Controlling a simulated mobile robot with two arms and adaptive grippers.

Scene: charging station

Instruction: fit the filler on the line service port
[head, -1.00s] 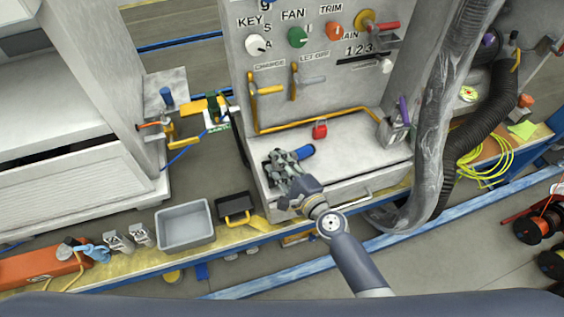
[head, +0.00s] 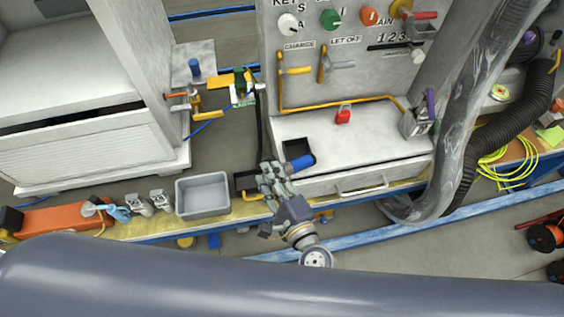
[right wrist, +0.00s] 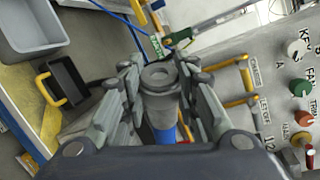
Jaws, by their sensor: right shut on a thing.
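The filler (head: 300,162) shows in the head view as a blue cylinder at the tips of my right gripper (head: 275,178). The right wrist view shows its dark grey round end with a hole (right wrist: 158,76) and some blue body below, between the fingers. My right gripper is shut on it, at the front left corner of the grey cabinet's ledge. A yellow and green fitting (head: 240,85) with a small label stands left of the control panel. I cannot tell for sure that it is the line service port. My left gripper is not in view.
A grey bin (head: 203,195) and a black tray with a yellow handle (right wrist: 68,82) stand left of my gripper. A thick hose (head: 475,110) hangs at right.

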